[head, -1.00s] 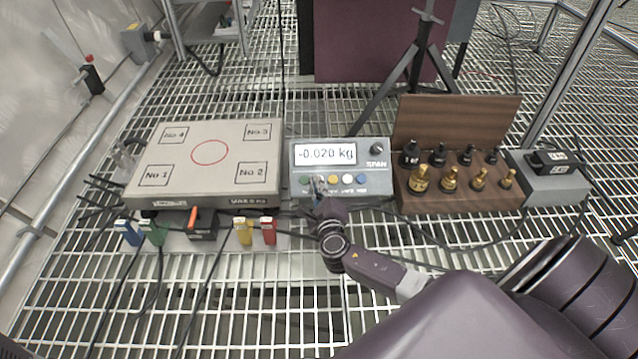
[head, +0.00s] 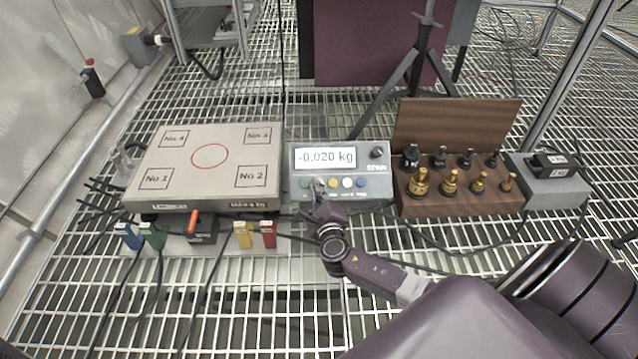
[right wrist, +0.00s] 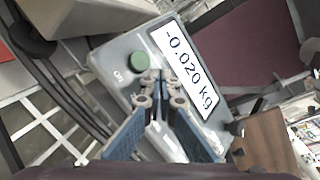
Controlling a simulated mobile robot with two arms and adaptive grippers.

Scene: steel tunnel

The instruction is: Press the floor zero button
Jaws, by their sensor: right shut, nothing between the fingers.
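The grey scale indicator (head: 378,165) stands in the middle of the head view, with a lit display (head: 325,157) reading -0.020 kg. Along its lower front are a green button (head: 304,183), a yellow button (head: 333,182), a white button (head: 347,183) and a blue button (head: 361,183). My right gripper (head: 318,186) is shut and empty, its tips at the panel between the green and yellow buttons. In the right wrist view my fingertips (right wrist: 160,78) are close beside the green button (right wrist: 138,62). They hide the panel there; I cannot tell whether they touch it. My left gripper is not in view.
A weighing platform (head: 210,180) with numbered corners stands left of the indicator. A wooden case (head: 450,205) with brass and black weights stands right of it, then a grey box (head: 555,188). Coloured plugs and cables lie in front, on open steel grating (head: 250,320).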

